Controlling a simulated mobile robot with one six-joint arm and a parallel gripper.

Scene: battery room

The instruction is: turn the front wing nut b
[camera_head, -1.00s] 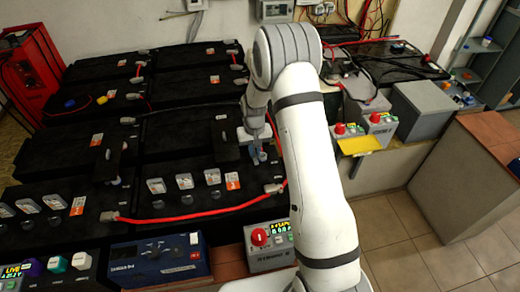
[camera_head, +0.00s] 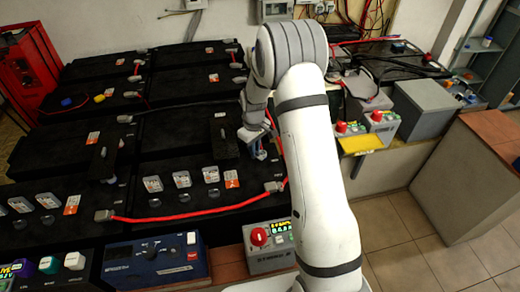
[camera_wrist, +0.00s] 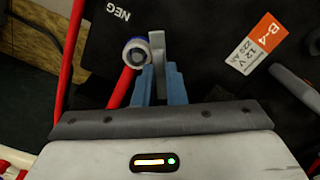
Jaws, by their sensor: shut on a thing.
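My gripper (camera_head: 261,156) is low over the right end of the front right black battery (camera_head: 150,203). In the wrist view its blue fingers (camera_wrist: 158,72) are shut on a grey upright tab, which I take as a wing of the wing nut (camera_wrist: 157,47). A round grey end with a blue ring (camera_wrist: 135,52) sits just left of the tab. The lower part of the nut is hidden between the fingers. In the head view the nut is too small to make out.
A red cable (camera_head: 180,217) runs along the front battery to a grey terminal clamp (camera_head: 273,186) close to my gripper. An orange B-4 label (camera_wrist: 256,43) lies to the right. A control box with a red button (camera_head: 259,237) stands in front.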

